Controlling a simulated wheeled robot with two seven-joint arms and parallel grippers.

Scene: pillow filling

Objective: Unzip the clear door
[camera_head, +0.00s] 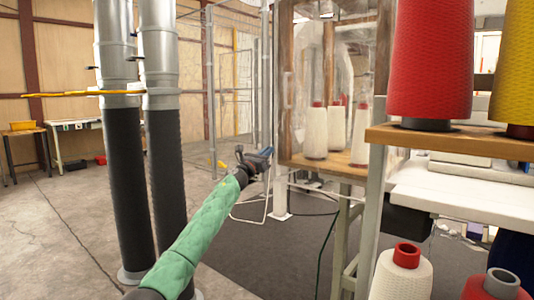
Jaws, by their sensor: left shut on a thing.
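The clear door (347,72) is a see-through plastic sheet on a wooden-framed cabinet, right of centre. White thread cones (315,135) with red tops show behind it on a wooden shelf. My left gripper (266,155), at the end of the green-sleeved arm, is at the cabinet's lower left edge, about level with the shelf. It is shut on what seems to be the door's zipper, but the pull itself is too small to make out. My right gripper is not in view.
Large red (432,55) and yellow (512,60) thread cones stand on a wooden shelf (450,141) at right, near me. More cones (402,277) stand at lower right. Two thick dark ducts (122,180) rise at left. Grey floor is open between ducts and cabinet.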

